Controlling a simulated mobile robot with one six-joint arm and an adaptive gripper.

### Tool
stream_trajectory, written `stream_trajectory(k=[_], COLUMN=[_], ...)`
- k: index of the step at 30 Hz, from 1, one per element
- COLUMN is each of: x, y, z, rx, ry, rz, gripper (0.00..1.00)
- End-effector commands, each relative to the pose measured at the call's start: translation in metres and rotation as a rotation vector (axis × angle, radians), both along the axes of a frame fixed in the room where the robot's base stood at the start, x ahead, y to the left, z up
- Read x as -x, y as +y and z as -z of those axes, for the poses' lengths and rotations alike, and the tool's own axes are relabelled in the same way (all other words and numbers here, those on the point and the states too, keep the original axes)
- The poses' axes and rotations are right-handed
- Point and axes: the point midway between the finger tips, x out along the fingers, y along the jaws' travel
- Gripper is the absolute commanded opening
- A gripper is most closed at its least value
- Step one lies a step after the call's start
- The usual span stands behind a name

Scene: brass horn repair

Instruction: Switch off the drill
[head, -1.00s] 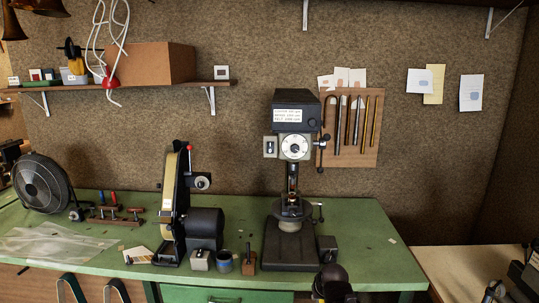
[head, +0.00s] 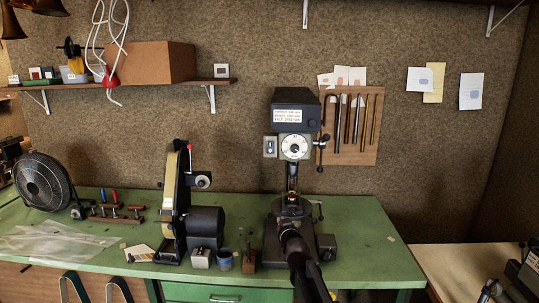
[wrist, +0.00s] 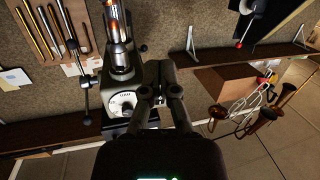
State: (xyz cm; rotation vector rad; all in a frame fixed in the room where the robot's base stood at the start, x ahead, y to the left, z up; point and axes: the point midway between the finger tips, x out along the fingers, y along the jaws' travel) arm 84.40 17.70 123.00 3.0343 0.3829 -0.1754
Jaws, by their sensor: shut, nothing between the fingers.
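The drill is a dark drill press (head: 296,109) standing on the green bench, with a label on its head and a white round dial (head: 294,147). A small grey switch box (head: 270,146) with dark buttons is left of the dial. My gripper (head: 288,234) is in front of the drill's lower column and base, well below the switch box, and hides part of the base. In the wrist view, where the scene is upside down, my gripper (wrist: 160,72) is shut and empty. The drill's dial (wrist: 123,103) shows left of it there; the switch box seems hidden behind my fingers.
A belt sander (head: 180,205) stands left of the drill, with small blocks and a blue cup (head: 224,261) between them. A fan (head: 42,182) is at the far left. A tool board (head: 351,128) hangs right of the drill. The bench's right end is mostly clear.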

Motion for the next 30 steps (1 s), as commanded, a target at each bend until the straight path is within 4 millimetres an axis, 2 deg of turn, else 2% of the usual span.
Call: stream_trajectory(k=[3, 9, 18, 24, 30], x=[-0.013, -0.026, -0.034, -0.032, -0.03], y=[0.012, 0.027, 0.044, 0.049, 0.051], z=[-0.023, -0.061, -0.112, -0.135, -0.144], rx=[-0.02, -0.052, -0.108, -0.136, -0.149], ry=[-0.104, -0.281, -0.527, -0.645, -0.698], rz=[0.013, 0.05, 0.132, 0.189, 0.218], gripper=[0.0, 0.0, 0.0, 0.0, 0.0])
